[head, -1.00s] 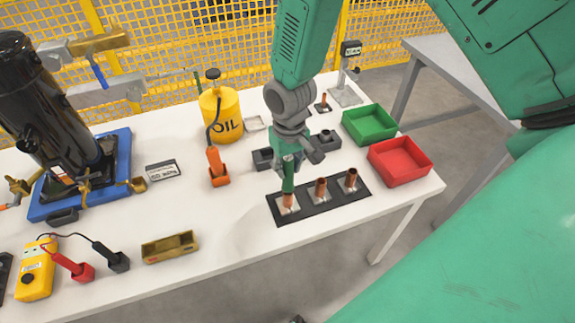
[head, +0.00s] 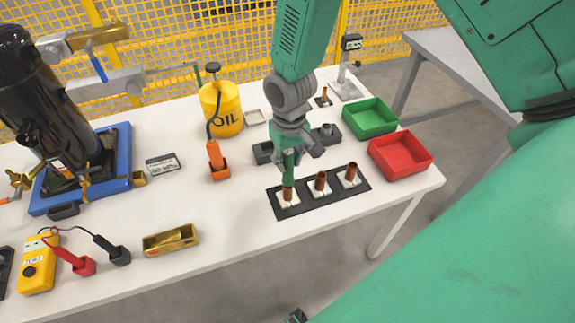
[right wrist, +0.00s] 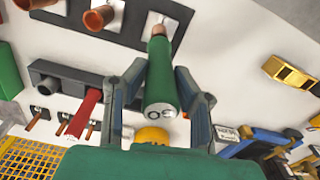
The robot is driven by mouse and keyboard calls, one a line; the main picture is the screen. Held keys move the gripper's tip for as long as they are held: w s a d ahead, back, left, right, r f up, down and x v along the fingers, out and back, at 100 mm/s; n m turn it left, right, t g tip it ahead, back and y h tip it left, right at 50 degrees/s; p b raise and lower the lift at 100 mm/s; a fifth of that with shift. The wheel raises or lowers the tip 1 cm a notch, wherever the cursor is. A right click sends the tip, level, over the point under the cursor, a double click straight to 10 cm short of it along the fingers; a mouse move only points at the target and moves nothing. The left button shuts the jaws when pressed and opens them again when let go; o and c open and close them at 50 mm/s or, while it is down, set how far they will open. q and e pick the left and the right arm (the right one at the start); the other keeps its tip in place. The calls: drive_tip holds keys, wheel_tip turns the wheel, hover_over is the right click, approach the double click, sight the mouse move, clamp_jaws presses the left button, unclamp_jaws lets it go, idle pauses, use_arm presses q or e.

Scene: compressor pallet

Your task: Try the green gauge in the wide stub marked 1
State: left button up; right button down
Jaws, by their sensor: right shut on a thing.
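My right gripper (head: 290,152) is shut on the green gauge (head: 288,168), which points down at the left-hand copper stub (head: 287,194) on the black strip (head: 303,203). In the right wrist view, the gauge (right wrist: 161,80) sits between the fingers (right wrist: 160,97), with lettering on its near end. Its far end meets or overlaps the copper stub (right wrist: 158,28); I cannot tell how deep it is. Two other copper stubs, the middle one (head: 320,182) and the right-hand one (head: 351,173), stand open. I cannot read the stub marks. My left gripper is not clearly in view.
A grey holder (head: 327,134) stands behind the gripper. A green bin (head: 370,119) and a red bin (head: 400,155) are at the right. The oil can (head: 222,112) and an orange-handled tool (head: 216,160) stand left.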

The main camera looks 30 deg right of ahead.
sight(289, 151)
drive_tip(key=shift+r+p, duration=0.65)
drive_tip(key=shift+p, duration=0.05)
drive_tip(key=shift+r+p, duration=1.35)
drive_tip(key=shift+r, duration=0.1)
wheel_tip(289, 151, up, 4)
drive_tip(key=p, duration=0.4)
drive_tip(key=shift+r, duration=0.1)
drive_tip(key=shift+f, duration=0.2)
